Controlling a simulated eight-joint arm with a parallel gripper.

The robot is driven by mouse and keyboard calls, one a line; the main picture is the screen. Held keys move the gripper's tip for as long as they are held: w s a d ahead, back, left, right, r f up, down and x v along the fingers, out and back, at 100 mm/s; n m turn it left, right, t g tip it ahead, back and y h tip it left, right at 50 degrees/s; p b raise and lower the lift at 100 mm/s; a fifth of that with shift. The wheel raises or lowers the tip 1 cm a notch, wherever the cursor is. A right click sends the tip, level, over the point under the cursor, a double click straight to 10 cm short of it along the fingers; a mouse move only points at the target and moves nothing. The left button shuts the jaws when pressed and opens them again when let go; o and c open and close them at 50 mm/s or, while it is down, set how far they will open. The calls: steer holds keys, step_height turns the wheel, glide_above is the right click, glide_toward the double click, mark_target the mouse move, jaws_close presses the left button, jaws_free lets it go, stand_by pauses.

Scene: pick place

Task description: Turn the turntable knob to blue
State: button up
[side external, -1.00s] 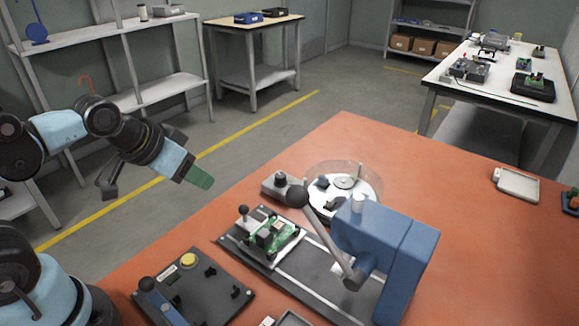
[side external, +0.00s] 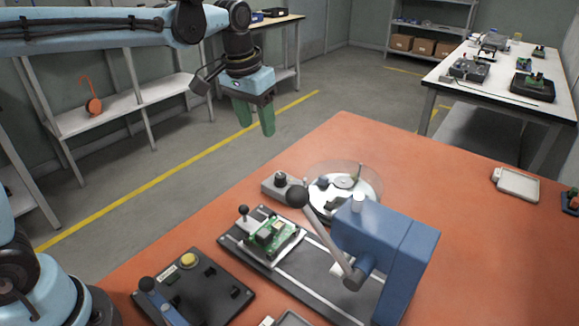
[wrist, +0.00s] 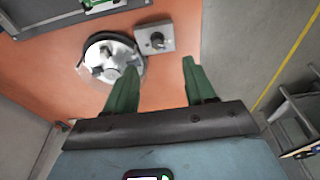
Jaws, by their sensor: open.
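The turntable (side external: 368,204) is a round white disc with small dark parts on it, under a clear cover. It also shows in the wrist view (wrist: 124,56). Beside it, a small grey box carries a dark round knob (side external: 280,178). In the wrist view the knob (wrist: 157,40) lies ahead of the fingertips, slightly left of centre between them. Any blue mark around it is too small to make out. My gripper (side external: 255,123) has green fingers, open and empty, pointing down. It is high above the knob box and apart from it.
A blue press (side external: 385,245) with a black-ball lever stands in front of the turntable. A green circuit board (side external: 271,236) sits on a rail fixture. A dark panel with a yellow button (side external: 188,260) lies at front left.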

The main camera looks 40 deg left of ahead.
steer(key=g, duration=0.2)
glide_above(280, 175)
step_height(280, 175, down, 3)
step_height(280, 175, down, 12)
steer(key=shift+w+f, duration=0.1)
steer(key=shift+f, duration=0.15)
steer(key=shift+c, duration=0.3)
jaws_close()
